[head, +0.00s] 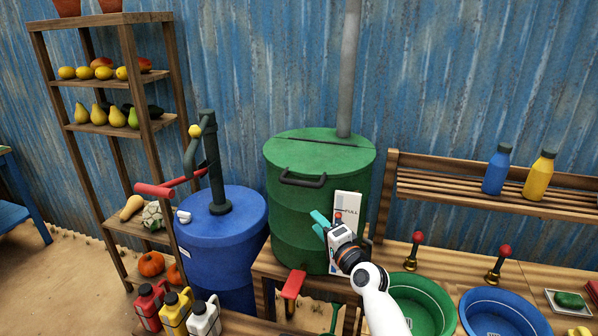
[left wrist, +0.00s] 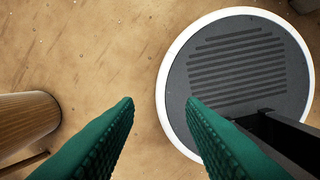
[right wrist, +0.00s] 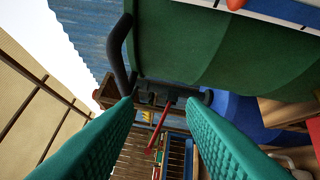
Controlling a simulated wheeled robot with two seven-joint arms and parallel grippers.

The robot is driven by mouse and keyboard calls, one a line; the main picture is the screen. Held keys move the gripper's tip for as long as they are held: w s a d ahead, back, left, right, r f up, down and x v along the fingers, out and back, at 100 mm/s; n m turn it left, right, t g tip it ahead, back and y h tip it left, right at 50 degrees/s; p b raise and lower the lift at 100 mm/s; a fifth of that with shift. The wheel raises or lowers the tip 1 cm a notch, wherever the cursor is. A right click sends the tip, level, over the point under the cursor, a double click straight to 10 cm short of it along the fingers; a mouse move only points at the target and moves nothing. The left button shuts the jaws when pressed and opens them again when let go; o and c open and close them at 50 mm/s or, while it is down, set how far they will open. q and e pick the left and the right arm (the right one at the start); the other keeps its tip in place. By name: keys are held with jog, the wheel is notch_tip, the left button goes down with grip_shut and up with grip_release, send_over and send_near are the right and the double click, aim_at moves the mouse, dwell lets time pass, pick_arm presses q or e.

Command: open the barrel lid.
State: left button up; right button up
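A black handle (head: 303,182) sits at the lid's front edge. My right gripper (head: 320,220) is in front of the barrel, below and right of the handle and apart from it. In the right wrist view its fingers (right wrist: 158,105) are spread and empty, with the barrel side (right wrist: 225,45) and the dark handle (right wrist: 122,55) beyond them. My left gripper (left wrist: 160,100) is open and empty, over sandy ground.
A white label panel (head: 345,225) is on the barrel's front right. A blue barrel with a pump (head: 225,225) stands to the left. A red lever (head: 293,284) is below the green barrel. Green (head: 425,300) and blue (head: 500,315) basins are at the right.

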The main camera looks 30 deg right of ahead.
jog(key=t, duration=0.1)
send_near(300, 184)
jog(key=s, duration=0.1)
jog(key=shift+m, duration=0.3)
jog(key=w, duration=0.4)
jog(key=w+p, duration=0.1)
jog(key=w, duration=0.2)
jog(key=w+d+r, duration=0.1)
jog(key=w, duration=0.3)
jog(key=shift+w, duration=0.3)
jog(key=shift+s, duration=0.1)
grip_shut()
